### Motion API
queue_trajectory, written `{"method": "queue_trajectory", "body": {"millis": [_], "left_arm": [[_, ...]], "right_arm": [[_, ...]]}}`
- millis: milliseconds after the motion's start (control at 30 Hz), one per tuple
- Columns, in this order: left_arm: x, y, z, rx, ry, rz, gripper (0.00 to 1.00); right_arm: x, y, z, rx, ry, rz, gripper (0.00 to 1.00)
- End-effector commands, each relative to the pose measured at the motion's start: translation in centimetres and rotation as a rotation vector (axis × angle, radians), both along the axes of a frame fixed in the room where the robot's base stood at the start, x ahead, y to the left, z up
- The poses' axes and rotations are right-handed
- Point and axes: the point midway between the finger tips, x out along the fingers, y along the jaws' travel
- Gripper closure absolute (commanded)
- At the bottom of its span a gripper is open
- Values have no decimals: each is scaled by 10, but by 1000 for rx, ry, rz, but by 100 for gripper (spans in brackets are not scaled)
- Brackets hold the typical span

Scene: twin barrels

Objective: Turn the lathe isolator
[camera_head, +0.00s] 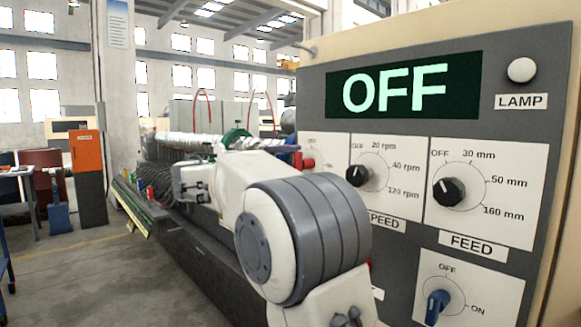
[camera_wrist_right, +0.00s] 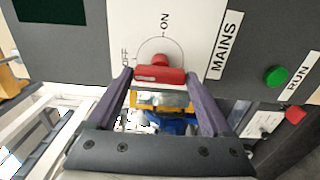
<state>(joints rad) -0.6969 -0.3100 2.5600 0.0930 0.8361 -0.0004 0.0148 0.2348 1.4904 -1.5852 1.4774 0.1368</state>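The red isolator handle (camera_wrist_right: 160,75) is on the white MAINS plate (camera_wrist_right: 190,30) in the right wrist view, within a dial marked OFF and ON. Its long bar lines up with the OFF side. My right gripper (camera_wrist_right: 159,72) has its two purple fingertips beside the bar's two ends. I cannot tell whether they press on it. In the head view, a small red part (camera_head: 306,163) shows at the panel's left edge, and my right arm hides much around it. My left gripper is not in view.
The control panel (camera_head: 400,130) shows OFF on its display; its lamp (camera_head: 521,70) is pale. Speed knob (camera_head: 357,175), feed knob (camera_head: 448,191) and a blue knob (camera_head: 437,306) are close by. A green button (camera_wrist_right: 276,76) sits near RUN.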

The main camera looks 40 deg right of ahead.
Motion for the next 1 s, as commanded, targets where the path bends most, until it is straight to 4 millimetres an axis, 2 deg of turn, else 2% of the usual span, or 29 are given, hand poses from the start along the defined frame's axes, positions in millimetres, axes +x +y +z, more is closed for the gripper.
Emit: {"method": "queue_trajectory", "body": {"millis": [267,367,800,1000], "left_arm": [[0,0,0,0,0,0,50],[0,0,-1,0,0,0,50],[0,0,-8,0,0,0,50],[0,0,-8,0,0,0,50]], "right_arm": [[0,1,0,0,-2,-1,0],[0,7,0,0,-3,0,0],[-6,87,-1,1,0,4,0],[-7,104,-1,0,0,2,0]]}}
